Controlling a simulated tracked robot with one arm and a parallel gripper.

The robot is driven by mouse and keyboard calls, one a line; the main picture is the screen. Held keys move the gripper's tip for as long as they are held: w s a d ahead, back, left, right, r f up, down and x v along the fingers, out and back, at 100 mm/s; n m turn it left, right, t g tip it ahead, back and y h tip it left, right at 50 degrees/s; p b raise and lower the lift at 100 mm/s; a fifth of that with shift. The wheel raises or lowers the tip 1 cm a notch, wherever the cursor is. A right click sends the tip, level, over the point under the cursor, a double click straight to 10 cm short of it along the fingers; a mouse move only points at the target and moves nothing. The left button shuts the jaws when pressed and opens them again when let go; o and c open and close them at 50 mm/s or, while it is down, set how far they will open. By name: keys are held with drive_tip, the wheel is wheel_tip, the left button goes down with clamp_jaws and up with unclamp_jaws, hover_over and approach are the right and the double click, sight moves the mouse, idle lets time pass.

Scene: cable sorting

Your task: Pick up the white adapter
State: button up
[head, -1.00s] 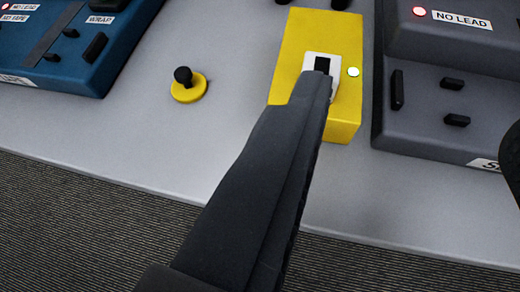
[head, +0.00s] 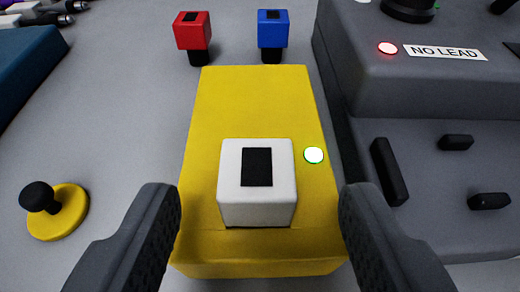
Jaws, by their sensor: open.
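The white adapter (head: 257,205) is a small white cube with a black rectangle on its top. It sits on the near part of a yellow block (head: 245,100), beside a lit white-green light (head: 314,155). My gripper (head: 258,215) is open, with one dark finger on each side of the adapter. Both fingers are apart from it, and nothing is held. The fingertips appear near the sides of the yellow block; their exact height above the table is hard to tell.
A red adapter (head: 192,32) and a blue adapter (head: 272,30) stand behind the yellow block. A grey station labelled NO LEAD (head: 430,95) is close on the right. A yellow disc with a black knob (head: 58,212) is on the left. Bare grey table (head: 120,110) lies between.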

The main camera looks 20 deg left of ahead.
sight(259, 185)
drive_tip(key=shift+b+x, duration=0.45)
drive_tip(key=shift+x, duration=2.1)
drive_tip(key=shift+r, duration=0.2)
drive_tip(key=c, duration=1)
